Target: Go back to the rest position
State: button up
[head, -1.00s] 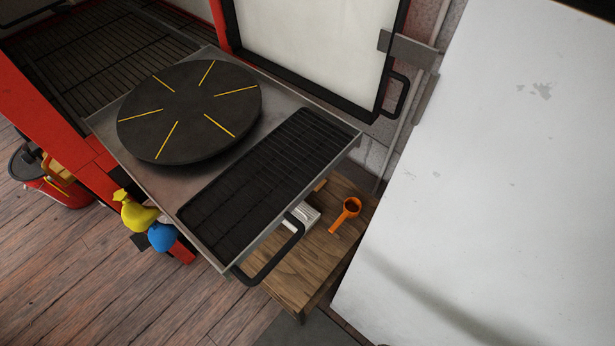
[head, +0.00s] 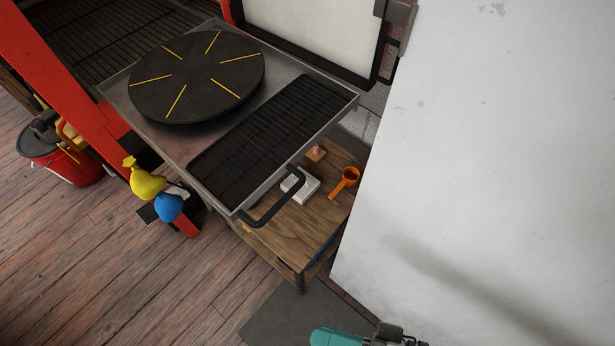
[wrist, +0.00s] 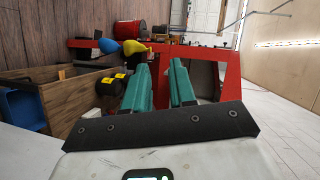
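My gripper (wrist: 159,66) shows in the wrist view as two teal fingers with a gap between them. It is open and nothing is held. In the head view a teal part (head: 337,337), apparently of my gripper, shows at the bottom edge, clear of the bench and the sliding tray. The rest of my arm is largely out of that view.
A steel tray (head: 178,148) with a round black plate (head: 195,75) extends from the red frame (head: 62,80). A red bucket (head: 70,168) stands left. Floor (head: 120,270) is open at lower left.

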jog(key=w+d+f+n+g+h, duration=0.15)
jog(key=w+d+f+h, duration=0.25)
jog(key=d+f+h, duration=0.6)
jog(key=s+d+f+g+h, duration=0.1)
jog(key=d+h, duration=0.4)
jog(key=d, duration=0.8)
jog(key=shift+s+d+f+g, duration=0.3)
jog(key=shift+g, duration=0.25)
jog(key=shift+m, duration=0.25)
